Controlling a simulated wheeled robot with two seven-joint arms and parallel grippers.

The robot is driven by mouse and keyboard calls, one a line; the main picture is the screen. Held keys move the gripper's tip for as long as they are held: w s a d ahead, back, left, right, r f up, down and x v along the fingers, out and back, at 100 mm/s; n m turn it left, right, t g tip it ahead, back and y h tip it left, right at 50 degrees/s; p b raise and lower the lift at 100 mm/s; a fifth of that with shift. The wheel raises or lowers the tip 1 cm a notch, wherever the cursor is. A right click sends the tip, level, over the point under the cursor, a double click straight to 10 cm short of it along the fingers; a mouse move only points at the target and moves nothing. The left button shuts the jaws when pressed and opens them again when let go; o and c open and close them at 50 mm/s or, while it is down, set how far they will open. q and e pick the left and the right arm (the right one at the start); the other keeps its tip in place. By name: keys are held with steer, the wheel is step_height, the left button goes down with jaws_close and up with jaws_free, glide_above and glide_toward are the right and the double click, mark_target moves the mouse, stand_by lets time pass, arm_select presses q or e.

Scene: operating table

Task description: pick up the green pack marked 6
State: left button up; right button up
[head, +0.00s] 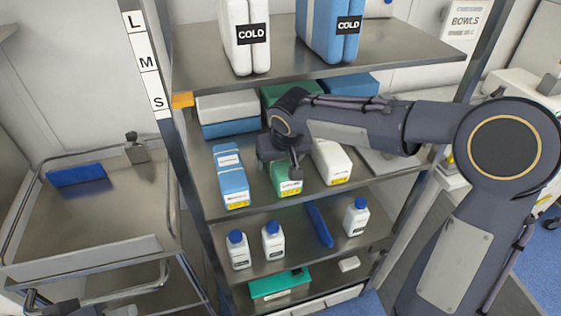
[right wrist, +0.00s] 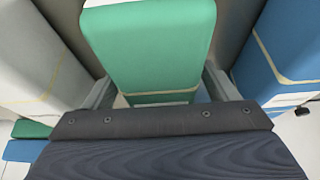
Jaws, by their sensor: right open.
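The green pack (head: 288,181) lies on the middle shelf between a blue pack (head: 231,176) and a white pack (head: 332,161). Its front carries a white and yellow label; the number is too small to read. My right gripper (head: 282,165) is over the green pack and hides part of it. In the right wrist view the green pack (right wrist: 150,45) stands between the two open fingers of my right gripper (right wrist: 162,88), one on each side. I cannot tell whether the fingers touch it. My left gripper is not in view.
The upper shelf (head: 400,47) with white and blue COLD packs is above my right arm. Several white bottles with blue caps, such as this one (head: 273,240), stand on the shelf below. A steel trolley (head: 100,220) is at the left. Neighbouring packs leave little side room.

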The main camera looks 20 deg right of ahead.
steer(key=c, duration=1.2)
steer(key=shift+r, duration=0.2)
